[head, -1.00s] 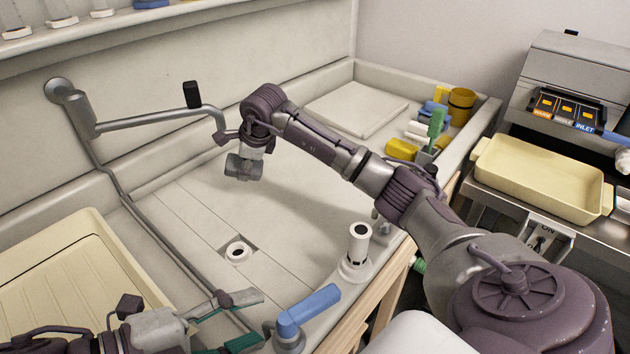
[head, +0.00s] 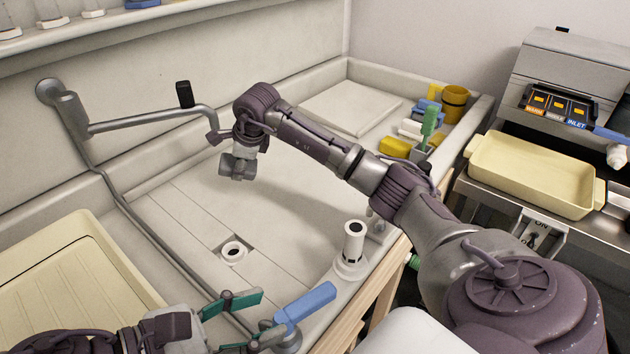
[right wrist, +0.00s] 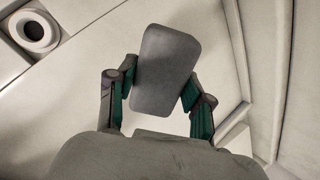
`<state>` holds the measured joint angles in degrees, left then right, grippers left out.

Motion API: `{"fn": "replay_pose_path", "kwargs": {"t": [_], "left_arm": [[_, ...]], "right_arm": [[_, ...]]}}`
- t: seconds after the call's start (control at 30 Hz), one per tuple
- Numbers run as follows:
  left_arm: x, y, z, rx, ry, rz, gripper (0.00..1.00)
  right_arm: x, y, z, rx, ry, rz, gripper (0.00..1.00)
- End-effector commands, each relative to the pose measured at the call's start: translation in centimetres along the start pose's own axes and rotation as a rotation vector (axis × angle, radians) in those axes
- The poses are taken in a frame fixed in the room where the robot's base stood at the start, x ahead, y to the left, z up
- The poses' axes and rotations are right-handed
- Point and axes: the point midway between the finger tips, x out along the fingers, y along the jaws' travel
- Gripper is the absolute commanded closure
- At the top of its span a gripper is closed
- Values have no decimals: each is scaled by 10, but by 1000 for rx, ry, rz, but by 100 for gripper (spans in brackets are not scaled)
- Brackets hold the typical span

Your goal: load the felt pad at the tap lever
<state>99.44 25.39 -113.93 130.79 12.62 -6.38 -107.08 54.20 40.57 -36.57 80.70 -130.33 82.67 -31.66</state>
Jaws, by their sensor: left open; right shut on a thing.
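My right gripper (right wrist: 160,88) is shut on a grey, rounded rectangular felt pad (right wrist: 167,70), which shows between its green-lined fingers in the right wrist view. In the head view the right gripper (head: 238,165) hangs above the sink floor, beside the wall tap's spout end. A blue lever (head: 308,301) sits on a grey pivot (head: 288,340) at the sink's front edge; I take it as the tap lever. My left gripper (head: 272,314) is open, its green fingers pointing at the lever's pivot end. I cannot tell whether it touches.
The grey wall tap (head: 150,121) with a black knob (head: 184,93) reaches over the sink. A white cylinder post (head: 353,245) stands right of the blue lever. A drain (head: 233,252) lies in the floor. A cream tray (head: 75,270) is at left; sponges and a brush (head: 428,125) fill the right end.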

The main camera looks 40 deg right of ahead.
Motion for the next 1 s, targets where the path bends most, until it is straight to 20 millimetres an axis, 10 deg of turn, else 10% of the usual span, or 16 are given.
{"fn": "replay_pose_path", "kwargs": {"t": [0.5,0.9,1.0], "left_arm": [[90,0,0,-5,-1,-1,50],[98,0,0,-5,0,1,50],[98,0,0,-5,0,1,65]], "right_arm": [[0,0,0,0,0,0,77],[0,0,0,0,0,0,77],[0,0,0,0,0,0,77]]}}
